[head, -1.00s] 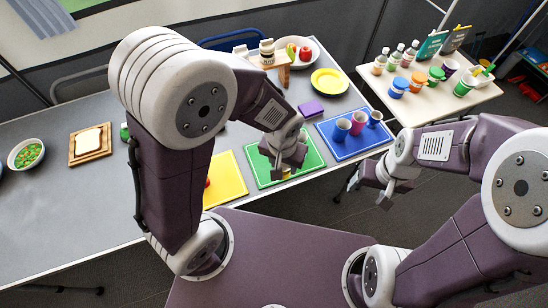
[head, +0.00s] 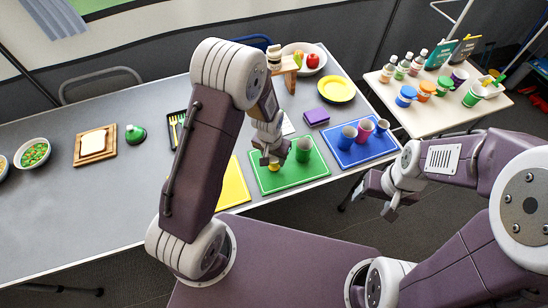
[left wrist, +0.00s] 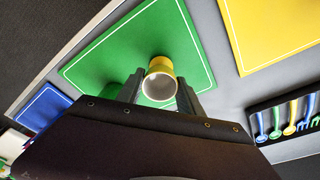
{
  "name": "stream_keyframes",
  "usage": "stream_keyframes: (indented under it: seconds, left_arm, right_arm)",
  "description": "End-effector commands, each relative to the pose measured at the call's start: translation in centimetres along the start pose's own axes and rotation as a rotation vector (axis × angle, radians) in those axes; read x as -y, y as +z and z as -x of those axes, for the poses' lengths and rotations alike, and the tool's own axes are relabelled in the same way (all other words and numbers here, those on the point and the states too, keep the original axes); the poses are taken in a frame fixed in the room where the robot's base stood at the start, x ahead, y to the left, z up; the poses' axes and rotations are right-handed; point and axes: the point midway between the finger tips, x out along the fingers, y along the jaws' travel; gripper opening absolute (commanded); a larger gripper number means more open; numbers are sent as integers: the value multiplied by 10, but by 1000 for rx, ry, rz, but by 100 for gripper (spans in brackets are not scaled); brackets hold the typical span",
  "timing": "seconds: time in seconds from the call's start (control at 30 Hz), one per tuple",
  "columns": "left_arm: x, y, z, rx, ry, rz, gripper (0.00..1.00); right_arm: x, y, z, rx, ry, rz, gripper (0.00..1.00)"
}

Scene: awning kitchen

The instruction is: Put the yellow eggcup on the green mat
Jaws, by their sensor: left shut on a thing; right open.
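The yellow eggcup (head: 274,168) is held in my left gripper (head: 270,160), low over the left part of the green mat (head: 290,178). In the left wrist view the eggcup (left wrist: 160,66) sits between the two fingers, with its open rim toward the camera and the green mat (left wrist: 110,62) behind it. I cannot tell whether its foot touches the mat. A green cup (head: 304,150) stands on the same mat, just right of the gripper. My right gripper (head: 390,205) is open and empty, off the table at the right.
A yellow mat (head: 234,188) lies left of the green one. A blue mat (head: 352,158) with several cups lies right. A purple box (head: 316,117) and yellow plate (head: 337,90) stand behind. A cutlery tray (head: 174,125) is at the left. The green mat's front part is clear.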

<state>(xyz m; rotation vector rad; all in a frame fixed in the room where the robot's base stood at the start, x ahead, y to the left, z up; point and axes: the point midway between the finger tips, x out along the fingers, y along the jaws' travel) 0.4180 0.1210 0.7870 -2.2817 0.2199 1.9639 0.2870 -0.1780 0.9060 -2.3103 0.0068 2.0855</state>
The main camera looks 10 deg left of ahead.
Motion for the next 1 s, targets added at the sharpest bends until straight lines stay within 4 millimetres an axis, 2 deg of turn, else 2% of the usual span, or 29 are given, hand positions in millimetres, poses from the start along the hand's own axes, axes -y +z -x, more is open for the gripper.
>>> stream_keyframes:
  seconds: [0.3, 0.33, 0.4, 0.77, 0.87, 1.0]
  left_arm:
    - [0, 0, -4, -1, 0, 0, 2]
    - [0, 0, -4, -1, 0, 0, 46]
    - [0, 0, -3, -1, 0, 0, 65]
    - [0, -1, 3, -1, 0, 0, 65]
    - [0, -2, 16, -4, 0, 0, 65]
    - [0, -2, 50, -7, 0, -1, 65]
  right_arm:
    - [0, 0, -3, 0, 0, 0, 70]
    - [0, 0, -3, 0, 0, 0, 70]
    - [0, 0, -2, 0, 0, 0, 70]
    - [0, 0, 2, 0, 0, 0, 70]
    - [0, 0, 4, 0, 0, 0, 70]
    - [0, -1, 9, 0, 0, 0, 70]
